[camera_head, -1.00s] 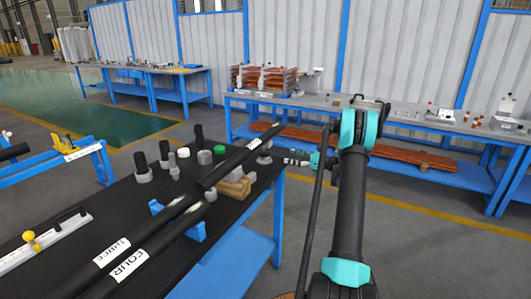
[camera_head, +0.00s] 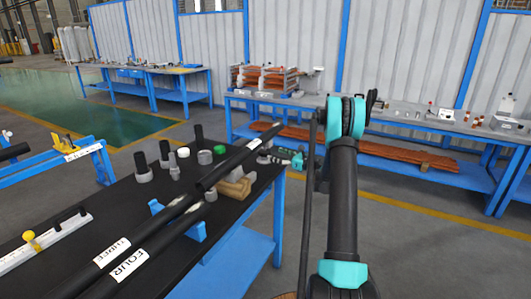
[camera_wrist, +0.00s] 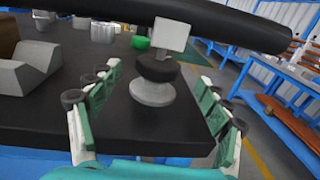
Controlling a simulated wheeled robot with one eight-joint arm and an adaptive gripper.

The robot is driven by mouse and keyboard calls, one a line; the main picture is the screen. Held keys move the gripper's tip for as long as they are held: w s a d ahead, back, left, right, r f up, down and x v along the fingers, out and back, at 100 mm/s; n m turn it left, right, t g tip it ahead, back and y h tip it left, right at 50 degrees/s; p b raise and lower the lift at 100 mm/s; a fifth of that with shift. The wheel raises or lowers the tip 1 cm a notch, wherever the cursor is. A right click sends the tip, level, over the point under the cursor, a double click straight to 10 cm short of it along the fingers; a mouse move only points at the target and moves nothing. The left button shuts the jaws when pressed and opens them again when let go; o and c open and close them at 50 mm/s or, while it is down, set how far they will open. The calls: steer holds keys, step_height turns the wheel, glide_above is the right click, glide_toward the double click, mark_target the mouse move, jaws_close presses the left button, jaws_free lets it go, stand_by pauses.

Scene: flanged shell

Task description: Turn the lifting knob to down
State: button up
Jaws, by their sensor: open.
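My gripper (camera_wrist: 157,88) is open, with one green finger on each side of the knob in the wrist view. No finger visibly touches it. My gripper also shows in the head view (camera_head: 292,160), by the table's right edge.
A long black tube (camera_wrist: 220,18) crosses above the knob in the wrist view. Tubes labelled THREE (camera_head: 112,251) and FOUR (camera_head: 128,264) lie across the black table (camera_head: 60,200). A grey V-block (camera_wrist: 28,72) and a green cap (camera_wrist: 140,42) stand left of the knob.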

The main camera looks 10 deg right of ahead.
mark_target(266, 150)
steer(key=x, duration=0.6)
steer(key=shift+w+a, duration=0.2)
steer(key=shift+a, duration=0.1)
steer(key=shift+c, duration=0.5)
steer(key=c, duration=1.1)
steer(key=shift+n+g+y, duration=0.3)
steer(key=n+g+y, duration=0.1)
steer(key=g, duration=0.1)
steer(key=n+g+y, duration=0.1)
steer(key=n+g, duration=0.1)
steer(key=shift+w+d+y, duration=0.1)
steer(key=shift+w+y, duration=0.05)
steer(key=shift+y, duration=0.15)
steer(key=shift+n+g+y, duration=0.35)
steer(key=shift+n+g, duration=0.95)
steer(key=shift+g, duration=0.7)
steer(key=shift+n+g+y, duration=0.35)
steer(key=shift+n+g, duration=0.95)
steer(key=shift+g, duration=0.7)
steer(key=o, duration=1.2)
